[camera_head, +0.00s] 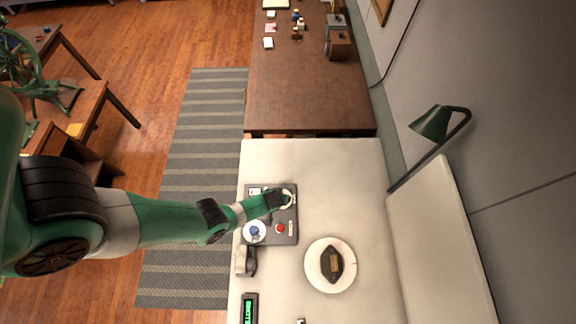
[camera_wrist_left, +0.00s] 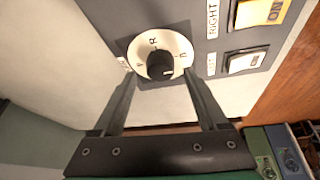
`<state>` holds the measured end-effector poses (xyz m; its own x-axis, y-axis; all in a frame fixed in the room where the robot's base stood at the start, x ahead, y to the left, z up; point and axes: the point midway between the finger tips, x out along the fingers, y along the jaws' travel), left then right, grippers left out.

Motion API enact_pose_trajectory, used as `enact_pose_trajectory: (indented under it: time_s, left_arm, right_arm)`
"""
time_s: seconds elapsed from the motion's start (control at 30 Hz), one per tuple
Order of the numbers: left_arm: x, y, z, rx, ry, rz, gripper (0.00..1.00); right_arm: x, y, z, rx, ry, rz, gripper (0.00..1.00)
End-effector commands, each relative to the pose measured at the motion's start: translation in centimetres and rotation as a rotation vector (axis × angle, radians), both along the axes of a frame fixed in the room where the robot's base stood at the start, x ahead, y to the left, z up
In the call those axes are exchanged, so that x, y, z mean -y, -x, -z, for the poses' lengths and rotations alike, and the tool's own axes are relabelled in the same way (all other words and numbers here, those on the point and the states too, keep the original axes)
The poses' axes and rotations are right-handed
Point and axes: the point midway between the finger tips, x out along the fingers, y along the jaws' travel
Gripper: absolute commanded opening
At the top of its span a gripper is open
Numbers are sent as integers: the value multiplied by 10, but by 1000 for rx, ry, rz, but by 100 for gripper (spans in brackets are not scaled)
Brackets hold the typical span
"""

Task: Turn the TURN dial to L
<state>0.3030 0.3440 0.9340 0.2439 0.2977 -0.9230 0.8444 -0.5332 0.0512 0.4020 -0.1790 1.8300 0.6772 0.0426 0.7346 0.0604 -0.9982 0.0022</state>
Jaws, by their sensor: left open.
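The dial (camera_wrist_left: 138,58) is a round white disc with a black knob (camera_wrist_left: 160,65) at its centre, on a grey panel. In the wrist view an R shows on the disc above the knob, and the knob has a small pale mark on its lower right. The other letters are too unclear to read. My left gripper (camera_wrist_left: 159,80) is open, its two fingers reaching toward the disc on either side of the knob; contact cannot be told. In the head view the left gripper (camera_head: 285,199) is over the panel's upper right corner and hides most of the dial. My right gripper is not in view.
A yellow switch (camera_wrist_left: 262,12) and a white switch (camera_wrist_left: 245,61) sit beside the dial. A plate (camera_head: 313,276) stands nearby.

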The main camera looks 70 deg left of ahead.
Motion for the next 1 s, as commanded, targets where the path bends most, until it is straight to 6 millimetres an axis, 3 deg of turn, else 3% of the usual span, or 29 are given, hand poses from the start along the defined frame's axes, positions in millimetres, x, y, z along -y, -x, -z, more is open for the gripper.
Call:
enact_pose_trajectory:
  time_s: [0.03, 0.1, 0.4, 0.83, 1.0]
  left_arm:
    - [-1, -1, 11, 0, 0, 0, 76]
    - [-2, -1, 14, 0, 0, 0, 76]
    - [-2, -2, 13, 0, 0, 0, 76]
    - [-2, -1, 13, 0, 0, 0, 0]
    - [-2, -1, 13, 0, 0, 2, 0]
  right_arm:
    - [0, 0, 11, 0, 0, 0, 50]
    - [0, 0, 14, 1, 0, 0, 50]
    - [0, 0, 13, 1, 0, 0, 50]
    - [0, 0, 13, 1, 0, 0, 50]
    - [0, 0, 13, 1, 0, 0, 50]
